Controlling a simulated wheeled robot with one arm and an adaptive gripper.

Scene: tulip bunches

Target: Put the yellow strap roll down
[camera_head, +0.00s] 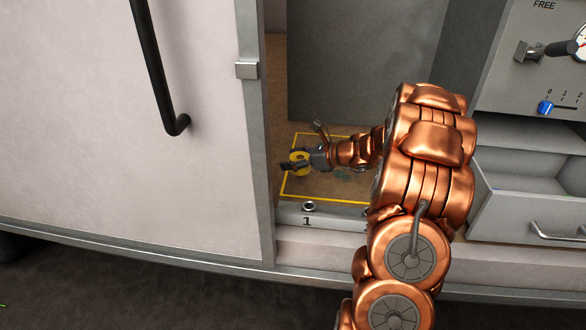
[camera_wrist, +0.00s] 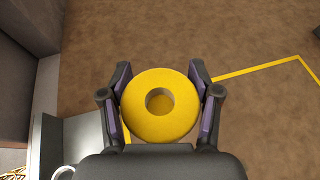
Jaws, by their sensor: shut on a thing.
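The yellow strap roll (camera_wrist: 160,77) is a thick ring with a round hole, held between the two purple-padded fingers of my gripper (camera_wrist: 161,98) in the wrist view. In the head view the roll (camera_head: 299,157) shows small between the dark fingers of my gripper (camera_head: 296,162), inside the cabinet opening. It is over or close to the brown floor (camera_head: 328,184) with a yellow outline (camera_head: 318,197). I cannot tell whether the roll touches that floor.
A pale sliding door (camera_head: 200,130) with a black handle stands at the left of the opening. A grey sill (camera_head: 340,220) marked 1 runs along the front. A grey drawer (camera_head: 530,205) is open at the right. The outlined floor looks mostly clear.

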